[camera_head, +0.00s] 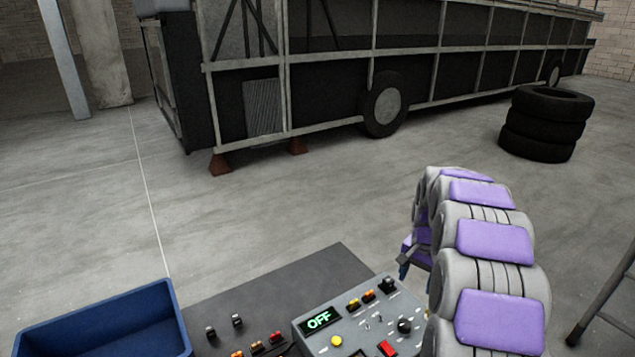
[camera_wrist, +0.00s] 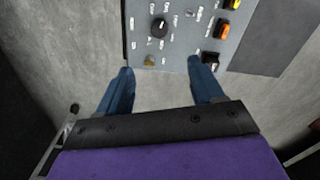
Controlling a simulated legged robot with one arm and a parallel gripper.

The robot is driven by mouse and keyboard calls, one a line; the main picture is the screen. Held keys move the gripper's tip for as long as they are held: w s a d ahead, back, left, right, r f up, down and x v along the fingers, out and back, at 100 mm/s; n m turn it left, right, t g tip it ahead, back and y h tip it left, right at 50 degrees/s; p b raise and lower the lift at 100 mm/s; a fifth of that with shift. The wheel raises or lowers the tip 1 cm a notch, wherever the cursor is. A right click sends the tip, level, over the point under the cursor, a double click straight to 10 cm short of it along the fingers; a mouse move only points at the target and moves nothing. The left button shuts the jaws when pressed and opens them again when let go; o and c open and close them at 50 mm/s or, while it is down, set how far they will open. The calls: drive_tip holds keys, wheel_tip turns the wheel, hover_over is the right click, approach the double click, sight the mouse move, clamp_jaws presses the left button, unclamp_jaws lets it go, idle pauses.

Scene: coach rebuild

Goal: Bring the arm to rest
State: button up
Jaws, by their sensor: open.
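My gripper (camera_wrist: 164,84) shows in the wrist view with its two blue fingers spread apart and nothing between them. The fingertips lie close to the near edge of a grey control panel (camera_wrist: 175,35) in that view; I cannot tell whether they touch it. In the head view my grey and purple arm (camera_head: 495,240) is raised and curled on the right side. It hides most of my gripper, which is beside the right end of the control panel (camera_head: 345,325). The panel has a lit display (camera_head: 320,319) reading OFF.
A dark bench top (camera_head: 270,285) carries the panel and several loose switches. A blue bin (camera_head: 100,325) stands at the left. A stepladder (camera_head: 605,300) is at the right edge. Stacked tyres (camera_head: 545,125) and a coach frame (camera_head: 330,70) stand farther back, with clear floor between.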

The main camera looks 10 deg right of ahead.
drive_tip(key=s+a+r+n+b, duration=0.1)
drive_tip(key=s+a+r+n, duration=0.2)
drive_tip(key=s+a, duration=0.45)
drive_tip(key=s+a+r+n, duration=0.25)
drive_tip(key=s+a, duration=0.35)
drive_tip(key=a, duration=0.3)
drive_tip(key=s+a+n+g, duration=0.1)
drive_tip(key=s+a, duration=0.3)
drive_tip(key=s, duration=0.6)
drive_tip(key=s+a+f+n+b, duration=0.1)
drive_tip(key=s+a+n, duration=0.3)
drive_tip(key=s, duration=0.7)
drive_tip(key=shift+s+a+g, duration=0.15)
drive_tip(key=shift+a+g, duration=0.15)
drive_tip(key=shift+g, duration=0.1)
